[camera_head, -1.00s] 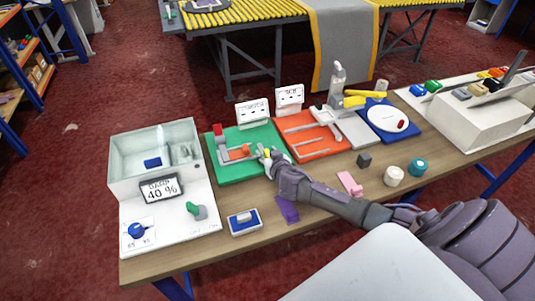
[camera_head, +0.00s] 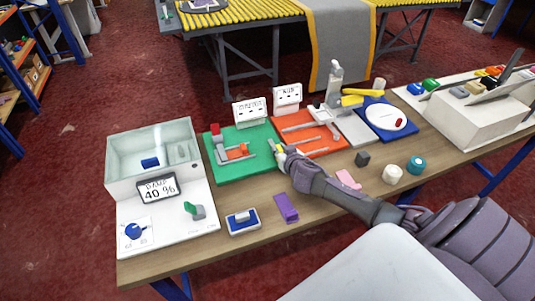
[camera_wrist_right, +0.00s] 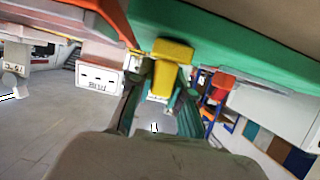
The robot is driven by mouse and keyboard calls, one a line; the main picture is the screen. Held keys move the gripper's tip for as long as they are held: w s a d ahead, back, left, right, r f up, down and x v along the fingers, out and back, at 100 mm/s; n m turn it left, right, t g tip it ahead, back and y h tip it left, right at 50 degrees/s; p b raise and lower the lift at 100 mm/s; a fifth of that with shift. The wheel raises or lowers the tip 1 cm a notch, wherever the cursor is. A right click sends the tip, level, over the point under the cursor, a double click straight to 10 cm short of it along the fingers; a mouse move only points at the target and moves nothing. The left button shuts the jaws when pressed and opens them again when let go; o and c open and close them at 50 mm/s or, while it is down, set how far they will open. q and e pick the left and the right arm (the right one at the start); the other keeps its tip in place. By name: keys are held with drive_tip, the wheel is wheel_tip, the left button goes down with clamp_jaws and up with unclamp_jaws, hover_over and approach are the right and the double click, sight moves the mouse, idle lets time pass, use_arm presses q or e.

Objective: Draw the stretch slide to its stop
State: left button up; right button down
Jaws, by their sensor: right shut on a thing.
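The green board (camera_head: 225,173) lies on the bench and carries a grey and orange fixture (camera_head: 236,152) with a red block (camera_head: 215,130) at its far left. My right gripper (camera_head: 279,149) is at the board's right edge, beside the orange board. In the right wrist view it is shut on a yellow handle (camera_wrist_right: 171,52), which sits against the green board's underside as pictured. The handle appears to be the slide's grip; in the head view the gripper mostly hides it. My left gripper is in no view.
An orange board (camera_head: 318,147) with grey rails adjoins on the right, with two white signs (camera_head: 250,112) behind. A clear-walled box (camera_head: 122,160) stands left. A purple block (camera_head: 286,208), a blue-and-white pad (camera_head: 243,222) and a pink piece (camera_head: 347,179) lie in front.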

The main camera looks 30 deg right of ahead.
drive_tip(key=shift+s+d, duration=0.2)
drive_tip(key=shift+d, duration=0.6)
drive_tip(key=c, duration=1.3)
unclamp_jaws()
drive_tip(key=shift+o, duration=1.1)
drive_tip(key=shift+d, duration=0.1)
